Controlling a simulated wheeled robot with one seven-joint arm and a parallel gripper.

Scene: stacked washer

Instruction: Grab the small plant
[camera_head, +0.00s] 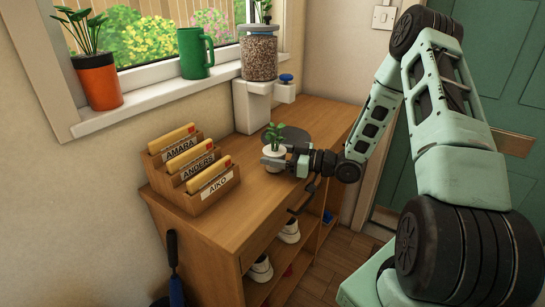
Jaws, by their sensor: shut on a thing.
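The small plant (275,157) has green leaves and sits in a small white pot. It is over the wooden cabinet top, in the middle of the view. My gripper (274,163) reaches in from the right and is shut on the small plant's pot. The plant is upright. I cannot tell whether the pot touches the cabinet top or is slightly above it. The gripper covers part of the pot.
A wooden letter holder (214,196) with envelopes stands left of the plant. A white dispenser (252,105) with a pellet-filled jar (259,57) stands behind. A dark round disc (296,137) lies behind right. An orange-potted plant (98,80) and green mug (195,53) line the windowsill.

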